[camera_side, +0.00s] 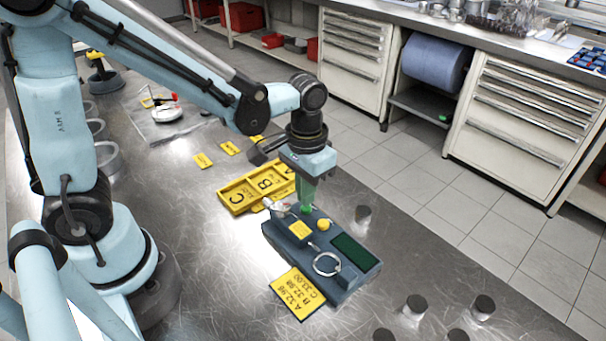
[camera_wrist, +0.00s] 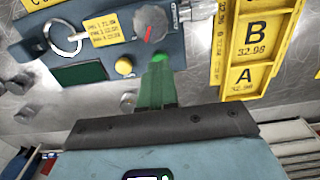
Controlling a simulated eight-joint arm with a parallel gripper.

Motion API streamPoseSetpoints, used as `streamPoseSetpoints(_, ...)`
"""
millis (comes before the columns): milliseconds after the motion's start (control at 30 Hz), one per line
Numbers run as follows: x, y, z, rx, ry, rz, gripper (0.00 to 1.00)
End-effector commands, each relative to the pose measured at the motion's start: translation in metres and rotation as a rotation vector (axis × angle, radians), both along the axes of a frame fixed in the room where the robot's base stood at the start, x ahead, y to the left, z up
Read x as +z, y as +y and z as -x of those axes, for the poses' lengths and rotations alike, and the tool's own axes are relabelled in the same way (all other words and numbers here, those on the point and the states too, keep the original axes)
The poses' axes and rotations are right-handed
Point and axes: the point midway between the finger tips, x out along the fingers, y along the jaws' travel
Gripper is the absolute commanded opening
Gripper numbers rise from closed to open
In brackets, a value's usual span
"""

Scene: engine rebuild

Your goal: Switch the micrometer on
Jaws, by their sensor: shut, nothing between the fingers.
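The micrometer is a blue-grey bench unit (camera_side: 310,259) on the steel table; it also shows in the wrist view (camera_wrist: 180,45). It has a dark green screen (camera_side: 355,252) with no reading visible, a metal ring (camera_side: 327,264), a round yellow button (camera_wrist: 124,66), a small yellow label (camera_wrist: 103,28) and a dark knob (camera_wrist: 150,25) with a red pointer. My gripper (camera_wrist: 158,62) is shut and empty, pointing down at the unit's edge. Its green tips are close to the knob and right of the yellow button in the wrist view. I cannot tell whether they touch the unit.
A yellow tray (camera_wrist: 221,60) marked A, B and C lies beside the unit. A yellow card (camera_side: 298,294) with figures lies in front of it. Several metal cylinders stand around, one (camera_side: 363,214) close behind the unit and one (camera_side: 415,304) nearer the table edge. Bare table lies left of the unit.

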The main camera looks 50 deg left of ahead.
Motion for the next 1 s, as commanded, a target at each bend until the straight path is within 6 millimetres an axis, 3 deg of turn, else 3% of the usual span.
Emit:
streamPoseSetpoints(700,-0.028,0.000,0.000,0.000,-0.001,0.000,0.00)
streamPoseSetpoints(1000,-0.024,0.000,0.000,0.000,-0.001,0.000,0.00)
